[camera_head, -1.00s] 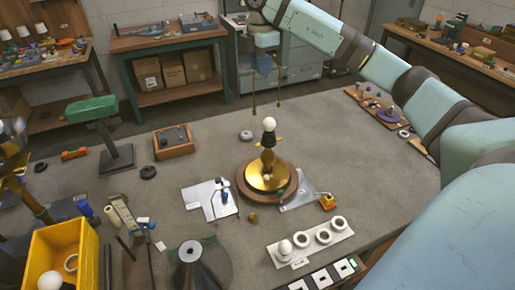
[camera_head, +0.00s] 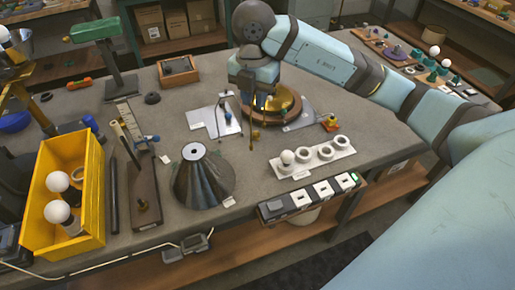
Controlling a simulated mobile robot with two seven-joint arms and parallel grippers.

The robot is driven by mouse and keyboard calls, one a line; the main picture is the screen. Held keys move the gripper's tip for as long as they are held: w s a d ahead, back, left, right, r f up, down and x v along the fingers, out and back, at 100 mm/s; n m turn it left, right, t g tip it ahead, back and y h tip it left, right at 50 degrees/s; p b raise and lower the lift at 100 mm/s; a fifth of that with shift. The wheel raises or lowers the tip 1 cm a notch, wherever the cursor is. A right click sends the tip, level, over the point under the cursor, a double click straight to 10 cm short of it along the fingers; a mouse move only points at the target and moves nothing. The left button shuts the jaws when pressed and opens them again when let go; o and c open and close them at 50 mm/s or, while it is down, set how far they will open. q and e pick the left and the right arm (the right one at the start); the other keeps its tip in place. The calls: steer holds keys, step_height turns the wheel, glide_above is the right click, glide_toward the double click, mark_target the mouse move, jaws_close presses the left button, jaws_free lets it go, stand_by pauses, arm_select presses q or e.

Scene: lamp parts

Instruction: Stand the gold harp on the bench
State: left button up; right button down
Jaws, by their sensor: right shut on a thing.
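My right gripper (camera_head: 252,92) reaches in from the upper right and points down over the middle of the bench (camera_head: 330,120). It is shut on the gold harp (camera_head: 254,118), whose two thin legs hang below the jaws, close above the bench or touching it; I cannot tell which. The harp's top is hidden by the gripper.
A dark pleated cone (camera_head: 203,180), a white ring holder (camera_head: 325,158) and a yellow bin (camera_head: 92,205) stand nearer. Bare bench shows at right.

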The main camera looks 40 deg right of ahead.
step_height(320, 180, down, 18)
steer(key=shift+r+p, duration=0.25)
steer(key=shift+p, duration=0.2)
steer(key=shift+f, duration=0.15)
steer(key=c, duration=1)
jaws_free()
steer(key=shift+d, duration=0.1)
step_height(320, 180, up, 12)
steer(key=shift+r+b, duration=0.2)
steer(key=shift+b, duration=0.35)
